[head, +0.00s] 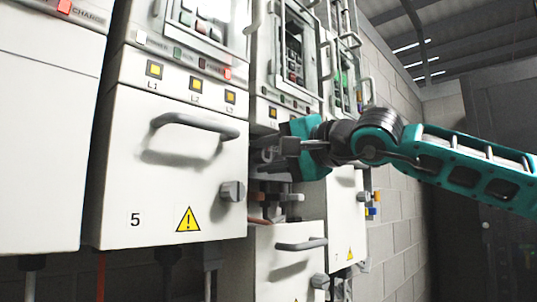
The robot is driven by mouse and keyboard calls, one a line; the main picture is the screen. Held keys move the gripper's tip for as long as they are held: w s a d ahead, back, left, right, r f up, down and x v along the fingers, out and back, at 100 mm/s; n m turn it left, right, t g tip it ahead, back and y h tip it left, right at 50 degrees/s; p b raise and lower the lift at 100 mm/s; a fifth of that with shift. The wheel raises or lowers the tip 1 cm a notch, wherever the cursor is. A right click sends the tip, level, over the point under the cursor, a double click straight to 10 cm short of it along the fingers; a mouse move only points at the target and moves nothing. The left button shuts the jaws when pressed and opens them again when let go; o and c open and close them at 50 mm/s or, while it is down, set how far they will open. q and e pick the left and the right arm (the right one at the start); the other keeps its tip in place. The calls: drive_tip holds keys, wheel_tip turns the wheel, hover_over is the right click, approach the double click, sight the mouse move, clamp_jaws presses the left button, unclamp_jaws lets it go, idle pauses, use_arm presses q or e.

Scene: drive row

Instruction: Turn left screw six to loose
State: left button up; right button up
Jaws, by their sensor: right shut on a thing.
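My right gripper (268,156) reaches in from the right, its tip in the dark opening of the drive unit just behind cabinet 5. That unit has a white upper panel (262,110) with indicator lamps above the opening. Its white cover (280,270) with a grey handle sits lower, below the opening. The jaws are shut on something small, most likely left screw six. The screw itself is hidden by the gripper and by the edge of cabinet 5, so its setting cannot be read. My left gripper is not in view.
White cabinet 5 (170,185) stands close in front, with a grey handle (196,125) and a black knob (232,191) sticking out. Cabinet 7 (346,215) stands farther along the row. A block wall (395,200) is behind, with open space right of the row.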

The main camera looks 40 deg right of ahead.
drive_tip(key=o, duration=0.8)
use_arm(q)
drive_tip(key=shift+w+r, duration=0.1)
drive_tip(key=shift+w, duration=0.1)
use_arm(e)
drive_tip(key=shift+o, duration=0.7)
use_arm(q)
drive_tip(key=b, duration=0.1)
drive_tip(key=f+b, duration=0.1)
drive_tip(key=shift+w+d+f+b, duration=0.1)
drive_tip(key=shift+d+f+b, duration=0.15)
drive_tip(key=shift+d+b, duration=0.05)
use_arm(e)
drive_tip(key=s+d, duration=0.1)
drive_tip(key=s, duration=1.2)
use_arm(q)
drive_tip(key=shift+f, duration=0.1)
